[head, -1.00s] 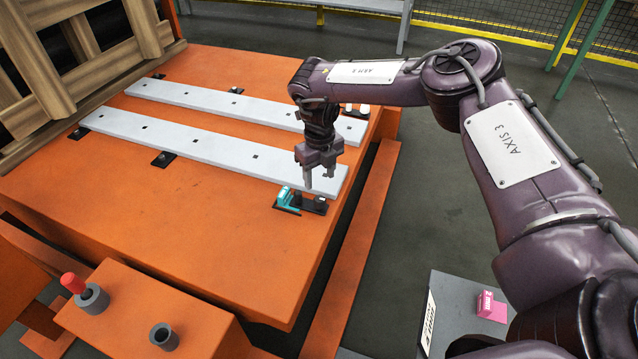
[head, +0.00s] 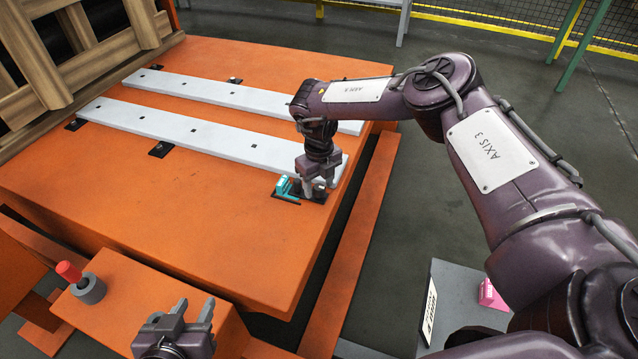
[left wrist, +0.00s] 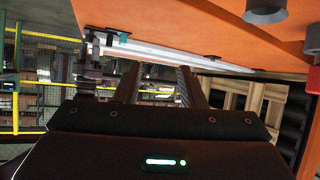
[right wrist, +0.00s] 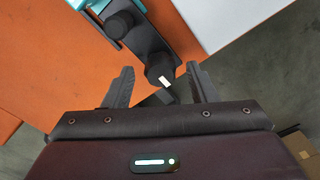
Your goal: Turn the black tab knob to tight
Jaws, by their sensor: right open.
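The black tab knob (right wrist: 157,67), with a small white mark, sits at the near end of a black bracket (right wrist: 143,38) on the orange table in the right wrist view. My right gripper (right wrist: 160,70) is open, with one finger on each side of that knob; I cannot tell whether they touch it. In the head view my right gripper (head: 318,188) is low over the bracket and hides most of the knob. A second round black knob (right wrist: 119,23) stands further along the bracket, beside a teal part (head: 286,189). My left gripper (head: 194,307) is open and empty at the front.
Two pale steel strips (head: 200,135) lie on the orange table (head: 190,220), the nearer one ending close to the bracket. A wooden crate (head: 75,40) stands at the back left. A red-topped peg (head: 69,272) is at the front left. A pink box (head: 492,296) lies at the lower right.

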